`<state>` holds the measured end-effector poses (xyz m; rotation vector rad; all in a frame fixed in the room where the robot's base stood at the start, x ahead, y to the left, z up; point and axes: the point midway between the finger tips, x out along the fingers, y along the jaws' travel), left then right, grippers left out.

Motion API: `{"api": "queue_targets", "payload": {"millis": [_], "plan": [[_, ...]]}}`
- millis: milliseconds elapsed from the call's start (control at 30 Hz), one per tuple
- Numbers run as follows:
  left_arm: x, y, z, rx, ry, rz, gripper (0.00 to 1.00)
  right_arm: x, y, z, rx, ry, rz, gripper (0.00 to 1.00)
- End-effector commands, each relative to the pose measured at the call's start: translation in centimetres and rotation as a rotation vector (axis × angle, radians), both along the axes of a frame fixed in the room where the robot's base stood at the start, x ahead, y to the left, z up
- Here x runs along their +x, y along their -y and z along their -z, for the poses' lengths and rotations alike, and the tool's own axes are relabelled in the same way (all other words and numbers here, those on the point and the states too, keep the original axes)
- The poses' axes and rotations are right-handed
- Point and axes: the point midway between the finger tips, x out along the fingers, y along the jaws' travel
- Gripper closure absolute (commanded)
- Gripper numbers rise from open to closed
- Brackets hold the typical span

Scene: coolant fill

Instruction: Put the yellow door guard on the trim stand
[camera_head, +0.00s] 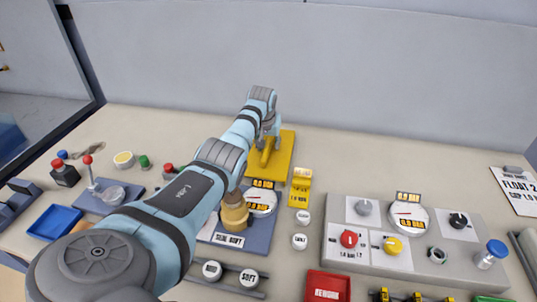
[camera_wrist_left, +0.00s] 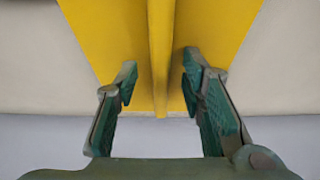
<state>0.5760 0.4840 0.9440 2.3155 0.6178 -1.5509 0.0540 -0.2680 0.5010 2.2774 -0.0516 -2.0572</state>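A flat yellow piece with a raised rib, which looks like the yellow door guard (camera_head: 284,160), lies at the back of the bench near the wall. It also fills the top of the left wrist view (camera_wrist_left: 205,30). My left gripper (camera_head: 268,140) is over it, partly hidden by its own arm. In the left wrist view my left gripper (camera_wrist_left: 160,92) is open, with one finger on each side of the rib (camera_wrist_left: 160,45) and gaps on both sides. I cannot tell which thing is the trim stand. My right gripper is not in view.
A blue-grey base with a dial (camera_head: 262,203) and a brass-coloured cylinder (camera_head: 234,215) stands in front, partly under my arm. A small yellow labelled block (camera_head: 301,188) is beside it. A grey control panel (camera_head: 375,262) and a red tray (camera_head: 328,284) are at right.

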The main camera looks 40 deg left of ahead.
Motion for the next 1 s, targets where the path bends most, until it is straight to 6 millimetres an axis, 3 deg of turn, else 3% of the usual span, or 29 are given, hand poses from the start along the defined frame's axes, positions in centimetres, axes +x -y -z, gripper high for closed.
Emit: {"api": "queue_targets", "payload": {"millis": [233,467,833,1000], "plan": [[0.1,-0.1,0.2,0.001,0.001,0.001,0.65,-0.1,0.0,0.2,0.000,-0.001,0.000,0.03],[0.1,-0.1,0.2,0.000,0.001,0.000,1.00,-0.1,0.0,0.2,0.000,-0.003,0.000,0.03],[0.1,-0.1,0.0,0.000,0.001,0.000,1.00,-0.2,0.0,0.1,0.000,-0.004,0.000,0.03],[0.1,-0.1,-1.7,0.002,0.003,0.000,1.00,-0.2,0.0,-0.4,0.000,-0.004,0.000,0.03]]}}
